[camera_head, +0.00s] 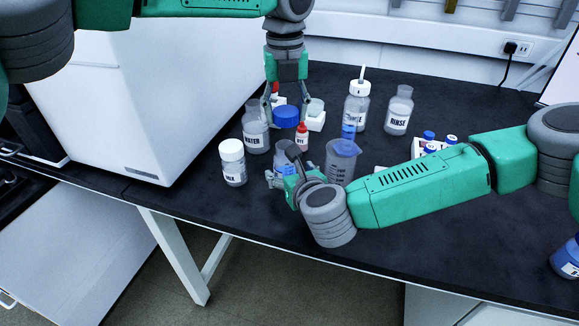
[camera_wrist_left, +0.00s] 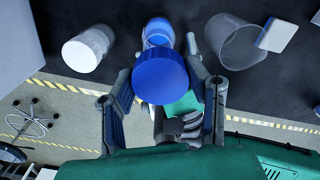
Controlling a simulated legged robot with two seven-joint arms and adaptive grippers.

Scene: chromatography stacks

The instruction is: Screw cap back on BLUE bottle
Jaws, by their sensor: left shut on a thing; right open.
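My left gripper (camera_head: 286,115) points down and is shut on a blue cap (camera_head: 287,111), held in the air above the bottles. In the left wrist view the blue cap (camera_wrist_left: 160,80) sits between both fingers.
A white-capped bottle (camera_head: 232,164) stands left, the WATER bottle (camera_head: 256,135) behind it. A clear beaker (camera_head: 341,163) is close on the right. A red-capped dropper bottle (camera_head: 302,137), a wash bottle (camera_head: 356,108) and the RINSE bottle (camera_head: 399,112) stand behind.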

